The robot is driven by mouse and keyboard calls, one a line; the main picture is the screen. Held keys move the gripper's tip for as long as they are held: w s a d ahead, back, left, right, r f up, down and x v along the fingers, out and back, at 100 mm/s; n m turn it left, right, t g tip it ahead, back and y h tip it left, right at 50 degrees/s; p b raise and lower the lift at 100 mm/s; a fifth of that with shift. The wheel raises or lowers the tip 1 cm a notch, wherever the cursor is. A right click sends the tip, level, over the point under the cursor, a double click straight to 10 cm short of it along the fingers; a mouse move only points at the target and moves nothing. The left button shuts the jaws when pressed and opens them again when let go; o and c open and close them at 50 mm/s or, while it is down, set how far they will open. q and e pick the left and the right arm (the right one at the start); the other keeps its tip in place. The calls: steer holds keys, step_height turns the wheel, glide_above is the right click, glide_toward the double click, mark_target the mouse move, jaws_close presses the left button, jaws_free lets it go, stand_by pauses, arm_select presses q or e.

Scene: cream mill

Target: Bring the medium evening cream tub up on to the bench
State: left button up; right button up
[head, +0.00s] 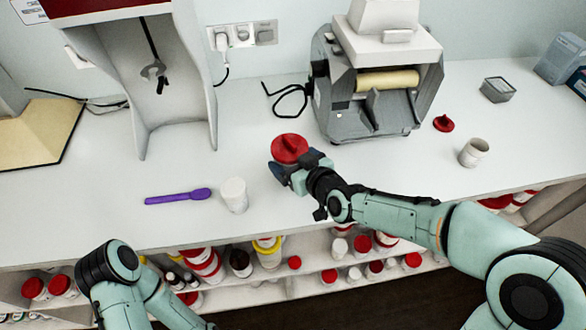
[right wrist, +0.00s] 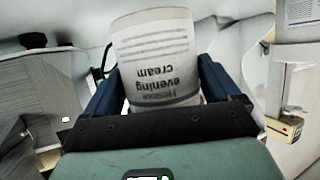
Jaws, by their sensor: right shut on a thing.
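The evening cream tub (right wrist: 157,55) is white with a printed label reading "evening cream", shown upside down in the right wrist view. In the head view its red lid (head: 289,148) shows above the white bench (head: 390,172), in front of the grey mill. My right gripper (head: 288,175) is shut on the tub, with a dark blue finger on each side of it. The gripper hides most of the tub's body in the head view. I cannot tell whether its base touches the bench. My left arm shows at the bottom left, but its gripper is out of view.
The mill (head: 375,85) stands behind the tub. An open white jar (head: 473,152) and a red lid (head: 443,123) are to the right. Shelves with several tubs (head: 268,252) run under the bench.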

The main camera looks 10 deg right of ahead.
step_height(320, 180, down, 3)
steer(key=shift+r, duration=0.2)
steer(key=shift+f+b, duration=0.15)
steer(key=shift+b, duration=0.15)
steer(key=o, duration=1.1)
